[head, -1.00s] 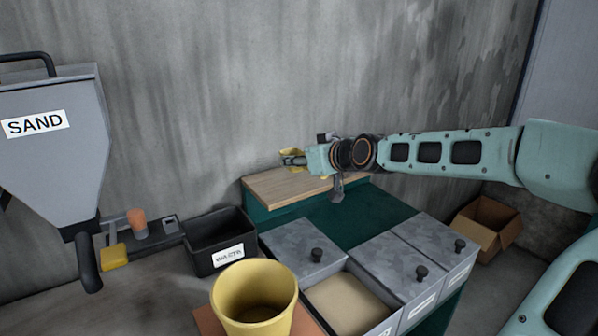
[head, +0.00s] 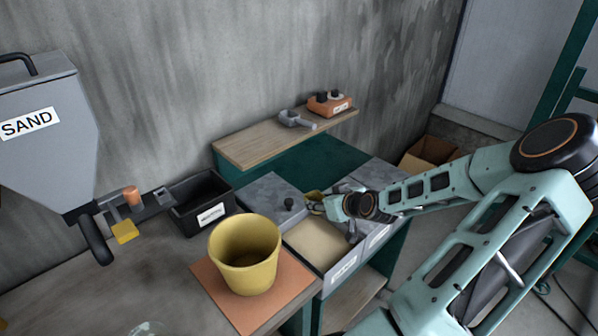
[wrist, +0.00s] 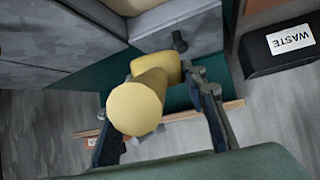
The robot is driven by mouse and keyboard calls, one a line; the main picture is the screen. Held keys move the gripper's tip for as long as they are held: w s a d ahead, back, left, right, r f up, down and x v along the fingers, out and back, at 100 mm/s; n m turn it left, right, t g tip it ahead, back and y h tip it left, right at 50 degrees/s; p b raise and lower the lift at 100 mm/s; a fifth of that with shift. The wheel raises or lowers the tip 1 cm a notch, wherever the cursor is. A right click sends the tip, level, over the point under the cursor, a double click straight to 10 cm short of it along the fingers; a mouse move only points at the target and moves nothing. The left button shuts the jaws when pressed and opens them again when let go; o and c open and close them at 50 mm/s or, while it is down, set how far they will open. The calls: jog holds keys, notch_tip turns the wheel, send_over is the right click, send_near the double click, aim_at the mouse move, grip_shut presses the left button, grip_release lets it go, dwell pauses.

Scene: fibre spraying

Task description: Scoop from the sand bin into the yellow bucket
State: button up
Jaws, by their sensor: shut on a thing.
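My gripper (head: 318,204) is shut on a yellow scoop (head: 313,196), above the row of bins and just behind the open one. In the wrist view the scoop's round yellow end (wrist: 137,107) sits between the two fingers; whether it holds anything cannot be seen. The open bin (head: 292,254) holds flat beige material, and its front label is too small to read. The yellow bucket (head: 245,270) stands upright on an orange-brown mat (head: 212,283), left of the open bin. The bottom of its inside is hidden.
A grey lid with a black knob (head: 289,204) covers the bin behind the open one. A black waste box (head: 203,205) stands left of it. A grey hopper marked SAND (head: 40,140) is at the left. A wooden shelf (head: 245,143) at the back holds a grey tool and an orange block.

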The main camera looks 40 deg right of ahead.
jog(key=shift+s+a+f, duration=0.2)
jog(key=shift+s+f, duration=0.2)
jog(key=shift+s, duration=0.1)
jog(key=shift+s+a+f, duration=0.2)
jog(key=shift+s+f, duration=0.2)
jog(key=shift+s, duration=0.1)
notch_tip(320, 180, down, 15)
jog(key=g+b, duration=0.2)
jog(key=b, duration=0.8)
jog(key=shift+r, duration=0.15)
dwell(0.4)
jog(key=shift+s+r+t+h+p, duration=0.1)
jog(key=shift+r+t+p, duration=0.65)
jog(key=shift+r, duration=1.9)
jog(key=shift+s+r+t+h+p, duration=0.1)
jog(key=shift+r+t+p, duration=0.65)
jog(key=shift+r, duration=1.95)
jog(key=shift+s+r+t+h+p, duration=0.1)
jog(key=shift+r+t+p, duration=0.65)
jog(key=shift+r, duration=1.9)
